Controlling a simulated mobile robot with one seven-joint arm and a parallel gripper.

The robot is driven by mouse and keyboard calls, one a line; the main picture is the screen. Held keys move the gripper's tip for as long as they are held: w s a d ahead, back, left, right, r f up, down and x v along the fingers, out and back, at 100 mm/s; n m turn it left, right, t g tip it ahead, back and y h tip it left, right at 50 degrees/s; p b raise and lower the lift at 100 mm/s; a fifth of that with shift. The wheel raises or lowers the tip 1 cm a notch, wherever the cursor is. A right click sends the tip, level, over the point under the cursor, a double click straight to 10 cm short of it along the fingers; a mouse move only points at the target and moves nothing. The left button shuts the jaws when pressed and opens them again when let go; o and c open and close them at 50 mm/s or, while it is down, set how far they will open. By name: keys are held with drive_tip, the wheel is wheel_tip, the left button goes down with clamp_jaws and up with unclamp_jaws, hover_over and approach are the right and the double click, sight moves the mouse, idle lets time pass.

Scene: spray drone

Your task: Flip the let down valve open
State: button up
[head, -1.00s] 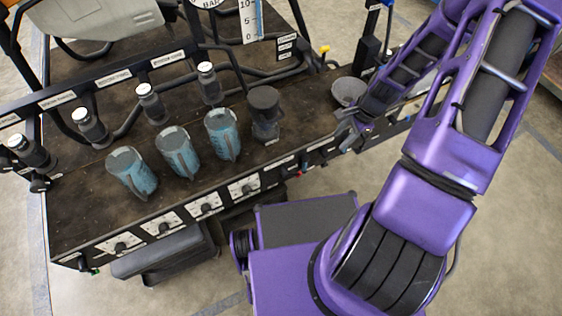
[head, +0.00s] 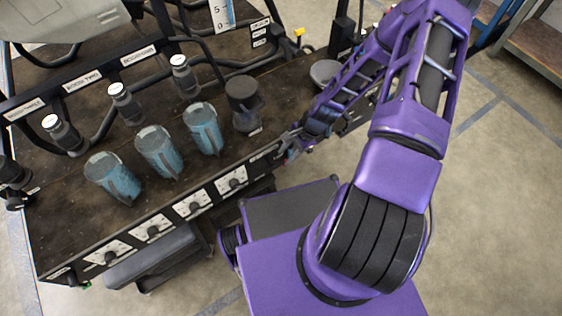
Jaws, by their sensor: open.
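The let down valve cannot be picked out for certain. Small coloured fittings (head: 292,153) show at the right part of the bench's front panel, partly hidden by my gripper and too small to tell apart. My gripper (head: 287,138) is open and hovers at the bench's front edge, beside these fittings. Whether it touches any of them cannot be seen. The dark-topped bench (head: 75,220) has a front panel with several knobs on white plates, such as the knob (head: 232,183) nearest my gripper.
Several blue translucent jugs (head: 160,152) and a dark grey jug (head: 244,105) stand on the bench, the grey one just left of my gripper. A grey bowl (head: 324,72) sits behind my arm. Black tubing and capped bottles (head: 125,103) line the back.

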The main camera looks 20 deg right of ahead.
sight(280, 163)
drive_tip(key=shift+x, duration=2.35)
clamp_jaws()
